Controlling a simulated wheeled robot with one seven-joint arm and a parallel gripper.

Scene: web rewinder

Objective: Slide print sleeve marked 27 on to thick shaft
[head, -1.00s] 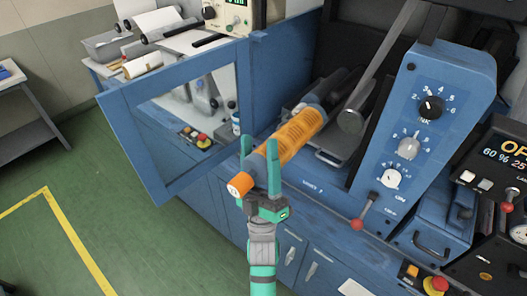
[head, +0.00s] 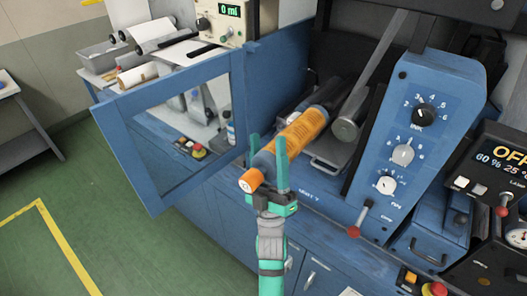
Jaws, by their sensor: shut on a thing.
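The orange print sleeve (head: 303,130) points away from me, up and to the right, into the blue machine. Its near end (head: 249,181) is orange with a pale face; any number there is too small to read. My gripper (head: 267,163) is shut on the sleeve close to this near end, one green finger on each side. A grey shaft (head: 327,92) lies in line with the sleeve's far end. I cannot tell whether the sleeve is around it or only in front of it. Another grey round-ended bar (head: 346,129) stands just to the right.
An open blue door with a clear window (head: 180,125) stands to the left of the sleeve. The blue panel with knobs (head: 423,150) and a red-tipped lever (head: 354,231) are on the right. The green floor (head: 110,225) at left is clear.

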